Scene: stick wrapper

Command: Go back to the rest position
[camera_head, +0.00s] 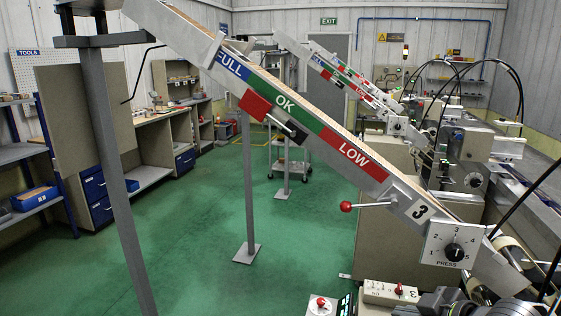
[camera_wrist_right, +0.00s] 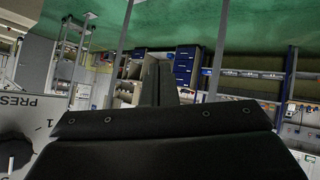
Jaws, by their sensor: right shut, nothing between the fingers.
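My right gripper (camera_wrist_right: 157,88) shows in the right wrist view as dark fingers closed together, with nothing visible between them. A dark part of my right arm shows at the bottom right of the head view. The gripper is near the machine's PRESS dial (camera_head: 454,252), which also shows at the left edge of the wrist view (camera_wrist_right: 14,155). It appears apart from the dial. My left gripper is not in view.
A sloping chute (camera_head: 285,108) marked FULL, OK and LOW crosses the head view. A red-ball lever (camera_head: 346,206) sticks out below it. A small control box (camera_head: 390,293) sits at the lower right. A grey post (camera_head: 108,170) stands at left. The green floor (camera_head: 200,250) is largely open.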

